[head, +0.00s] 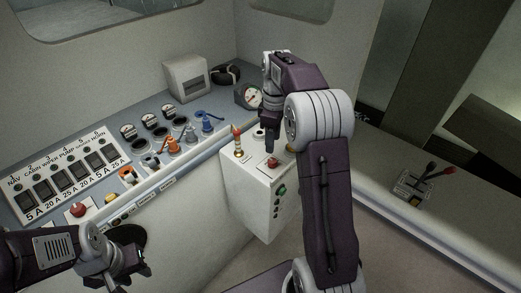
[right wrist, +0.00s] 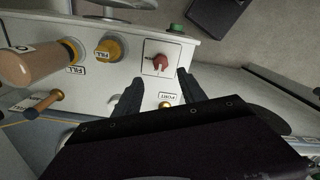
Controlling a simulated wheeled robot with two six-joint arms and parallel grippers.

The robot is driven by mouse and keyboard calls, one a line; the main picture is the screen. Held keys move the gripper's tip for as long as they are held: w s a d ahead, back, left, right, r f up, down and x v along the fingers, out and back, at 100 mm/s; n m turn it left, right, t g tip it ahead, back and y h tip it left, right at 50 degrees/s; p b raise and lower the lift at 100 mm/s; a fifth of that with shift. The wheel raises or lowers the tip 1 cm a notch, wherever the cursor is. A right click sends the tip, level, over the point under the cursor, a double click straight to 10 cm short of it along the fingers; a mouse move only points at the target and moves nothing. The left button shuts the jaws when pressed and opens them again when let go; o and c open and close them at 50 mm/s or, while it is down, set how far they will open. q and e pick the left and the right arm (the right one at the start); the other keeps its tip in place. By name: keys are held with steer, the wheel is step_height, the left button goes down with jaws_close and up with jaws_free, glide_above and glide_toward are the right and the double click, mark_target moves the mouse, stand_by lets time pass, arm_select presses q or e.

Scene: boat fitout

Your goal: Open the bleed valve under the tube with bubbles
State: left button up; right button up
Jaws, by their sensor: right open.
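No tube with bubbles can be made out, and I cannot tell which fitting is the bleed valve. A white box (head: 250,186) stands beside the console in the head view. In the right wrist view its top carries a red knob (right wrist: 160,62) on a square plate and a small brass knob (right wrist: 165,104) by a "PORT" label. My right gripper (right wrist: 160,90) is open and empty over the box top, its fingers either side of the brass knob in the picture. It points down in the head view (head: 270,143). My left gripper (head: 132,266) is low at the left; its jaws are unclear.
Yellow "FILL" caps (right wrist: 108,50) and a tan cylinder (right wrist: 30,66) stand on the box beside my right gripper. The console (head: 215,104) holds switches, gauges and coloured valves. A bench (head: 450,215) with a small device (head: 413,186) lies to the right.

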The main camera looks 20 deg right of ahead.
mark_target(273, 161)
steer(key=f, duration=0.1)
steer(key=s+f, duration=0.1)
steer(key=f, duration=0.1)
steer(key=shift+s+d, duration=0.3)
steer(key=shift+d, duration=0.1)
steer(key=f, duration=0.1)
steer(key=w+a+f, duration=0.1)
steer(key=f, duration=0.1)
steer(key=f+p, duration=0.1)
steer(key=shift+w+a+f, duration=0.15)
steer(key=shift+w+f, duration=0.2)
steer(key=shift+w, duration=0.05)
steer(key=shift+f, duration=0.35)
steer(key=shift+s+d, duration=0.4)
steer(key=shift+s, duration=0.05)
steer(key=shift+w+a, duration=0.15)
steer(key=shift+w, duration=0.05)
jaws_close()
arm_select(q)
steer(key=shift+s+d+r, duration=0.1)
steer(key=shift+s+r, duration=0.05)
steer(key=shift+r, duration=0.45)
